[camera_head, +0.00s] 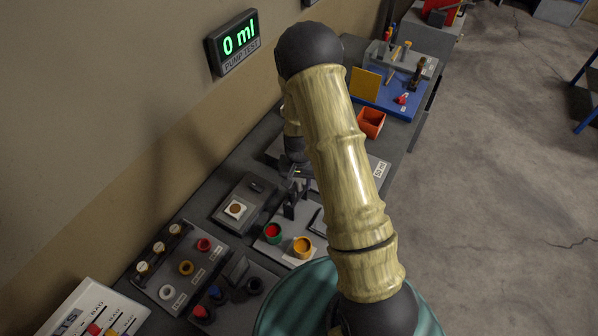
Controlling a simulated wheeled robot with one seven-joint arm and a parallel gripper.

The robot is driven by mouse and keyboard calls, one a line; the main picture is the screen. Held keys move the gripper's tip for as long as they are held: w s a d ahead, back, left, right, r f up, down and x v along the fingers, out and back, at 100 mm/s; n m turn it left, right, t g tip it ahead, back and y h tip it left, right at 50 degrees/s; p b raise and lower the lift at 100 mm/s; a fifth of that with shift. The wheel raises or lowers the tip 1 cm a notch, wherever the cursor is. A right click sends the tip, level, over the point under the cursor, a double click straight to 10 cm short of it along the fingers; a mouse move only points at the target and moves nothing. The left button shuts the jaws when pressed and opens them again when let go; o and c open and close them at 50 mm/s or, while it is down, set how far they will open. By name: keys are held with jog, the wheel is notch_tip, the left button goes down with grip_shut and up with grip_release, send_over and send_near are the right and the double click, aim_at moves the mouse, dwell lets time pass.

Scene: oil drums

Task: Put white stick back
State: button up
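My arm reaches from the bottom right up over the bench and bends down. My gripper (296,189) is low over the middle of the bench, partly behind my arm. It is small and dark here, and I cannot tell whether it is open or shut, or whether it holds anything. I cannot make out a white stick; it may be hidden behind my arm or too small to tell.
Left of the gripper is a grey box with a round brown button (235,209). Farther back are an orange bin (371,122) and a blue tray (398,104). A wall display (234,43) reads 0 ml.

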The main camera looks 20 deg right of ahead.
notch_tip(320, 180, up, 12)
jog(key=b, duration=0.3)
jog(key=shift+b, duration=0.35)
jog(key=shift+s, duration=0.15)
jog(key=s+r+n+t, duration=0.2)
jog(key=s+r+n, duration=0.2)
jog(key=s, duration=1)
notch_tip(320, 180, up, 3)
jog(key=shift+s+f, duration=0.1)
jog(key=shift+s, duration=0.25)
jog(key=shift+d, duration=0.1)
